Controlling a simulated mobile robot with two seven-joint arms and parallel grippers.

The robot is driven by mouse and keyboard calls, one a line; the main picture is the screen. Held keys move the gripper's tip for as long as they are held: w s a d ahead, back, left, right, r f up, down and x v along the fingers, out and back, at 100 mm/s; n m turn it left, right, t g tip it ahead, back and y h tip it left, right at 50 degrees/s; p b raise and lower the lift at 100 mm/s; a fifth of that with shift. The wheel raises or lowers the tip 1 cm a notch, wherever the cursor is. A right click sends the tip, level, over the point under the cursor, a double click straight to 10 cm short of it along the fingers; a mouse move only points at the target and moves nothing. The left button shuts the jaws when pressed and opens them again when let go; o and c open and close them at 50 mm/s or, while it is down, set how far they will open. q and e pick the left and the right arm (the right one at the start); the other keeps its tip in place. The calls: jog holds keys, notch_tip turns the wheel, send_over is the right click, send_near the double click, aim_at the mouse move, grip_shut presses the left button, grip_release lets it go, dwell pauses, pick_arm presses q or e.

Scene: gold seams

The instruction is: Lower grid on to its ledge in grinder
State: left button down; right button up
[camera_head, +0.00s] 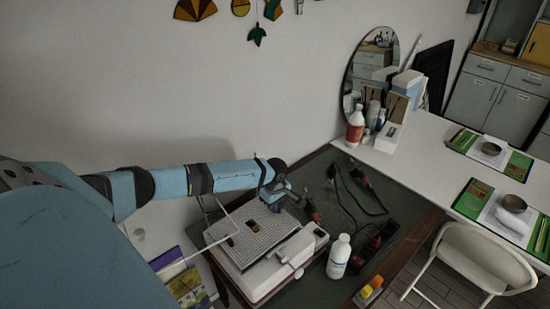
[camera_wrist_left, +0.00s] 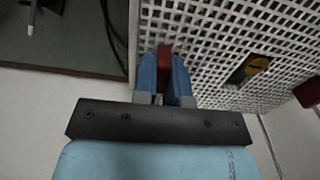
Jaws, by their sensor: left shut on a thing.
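The grinder (camera_head: 290,256) is a white machine on the dark bench. The grid (camera_head: 262,222), a light perforated plate, is at the grinder's top. In the left wrist view the grid (camera_wrist_left: 215,35) fills the upper right, with square holes. My left gripper (camera_head: 278,201) is at the grid's far edge. In the left wrist view its blue fingers (camera_wrist_left: 163,78) are shut on a small red tab (camera_wrist_left: 165,55) at the grid's edge. A second red tab (camera_wrist_left: 308,92) shows at the right. I cannot tell whether the grid touches its ledge. My right gripper is out of view.
A small dark and orange piece (camera_head: 230,241) lies on the grid. A white bottle (camera_head: 339,256) stands just right of the grinder. Dark cables (camera_head: 355,195) and tools lie on the bench behind it. A white chair (camera_head: 475,258) stands at the right.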

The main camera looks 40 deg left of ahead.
pick_arm(q)
jog(key=shift+s+d+f, duration=0.3)
jog(key=shift+f, duration=0.35)
jog(key=shift+s+d+f, duration=0.3)
jog(key=shift+f, duration=0.3)
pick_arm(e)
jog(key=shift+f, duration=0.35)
pick_arm(q)
jog(key=c, duration=1.1)
grip_release()
jog(key=shift+g, duration=0.3)
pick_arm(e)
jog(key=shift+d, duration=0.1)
pick_arm(q)
jog(key=shift+r, duration=0.1)
jog(key=shift+w+r+p, duration=0.15)
jog(key=shift+r+p, duration=0.3)
jog(key=shift+r, duration=0.35)
jog(key=shift+w+a+r, duration=0.15)
jog(key=shift+r, duration=0.5)
jog(key=shift+w+a+r, duration=0.15)
jog(key=shift+r, duration=0.5)
jog(key=shift+a+r, duration=0.1)
jog(key=shift+r, duration=1.3)
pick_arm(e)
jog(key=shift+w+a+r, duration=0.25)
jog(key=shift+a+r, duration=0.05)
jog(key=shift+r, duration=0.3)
